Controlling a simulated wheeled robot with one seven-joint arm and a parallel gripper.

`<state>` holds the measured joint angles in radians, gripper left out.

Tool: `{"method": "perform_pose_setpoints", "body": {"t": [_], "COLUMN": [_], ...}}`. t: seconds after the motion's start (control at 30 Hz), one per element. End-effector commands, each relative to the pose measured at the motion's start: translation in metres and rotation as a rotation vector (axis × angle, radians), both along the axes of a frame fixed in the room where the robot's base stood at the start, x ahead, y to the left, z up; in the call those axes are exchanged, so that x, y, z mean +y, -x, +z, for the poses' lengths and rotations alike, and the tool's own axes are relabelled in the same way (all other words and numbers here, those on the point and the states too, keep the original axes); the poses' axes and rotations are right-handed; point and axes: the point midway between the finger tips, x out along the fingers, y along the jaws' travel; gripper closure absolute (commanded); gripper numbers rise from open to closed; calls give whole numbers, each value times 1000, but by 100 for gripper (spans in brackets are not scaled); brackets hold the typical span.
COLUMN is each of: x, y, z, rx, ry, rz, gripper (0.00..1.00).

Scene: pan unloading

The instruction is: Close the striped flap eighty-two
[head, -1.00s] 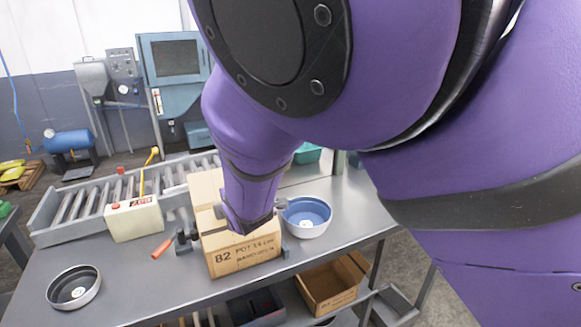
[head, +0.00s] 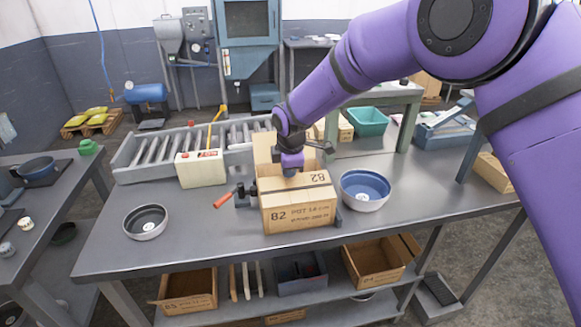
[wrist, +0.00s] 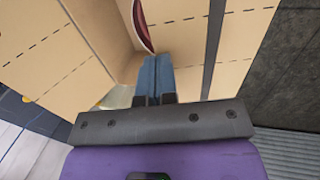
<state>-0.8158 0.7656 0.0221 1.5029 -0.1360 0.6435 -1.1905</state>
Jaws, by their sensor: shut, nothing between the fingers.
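The cardboard carton marked 82 (head: 299,216) stands on the grey metal table, between a clamp with a red handle and a blue-lined bowl. One plain flap (head: 266,149) stands up at its back left. A flap with an 82 print (head: 318,178) lies across the top at the right. My gripper (head: 291,170) is over the carton's top. In the wrist view its blue fingers (wrist: 157,80) are together and empty, among cardboard panels with dashed dark lines (wrist: 235,50). A dark red curved thing (wrist: 143,25) shows beyond the fingertips. I cannot tell whether the fingers touch a flap.
The red-handled clamp (head: 237,195) is at the carton's left, the blue-lined bowl (head: 364,190) at its right. A dark bowl (head: 145,222) sits at the table's left. A white control box (head: 201,169) and roller conveyor (head: 150,158) stand behind.

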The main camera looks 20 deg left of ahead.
Motion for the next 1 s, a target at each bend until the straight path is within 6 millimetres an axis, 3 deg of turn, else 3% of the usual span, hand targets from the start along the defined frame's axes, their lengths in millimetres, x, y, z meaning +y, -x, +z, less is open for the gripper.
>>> {"method": "perform_pose_setpoints", "body": {"t": [0.2,1.0], "x": [3,6], "y": [-7,-8], "z": [-14,-26], "rx": [123,118], "ry": [74,72], "rz": [-1,1], "gripper": [100,100]}}
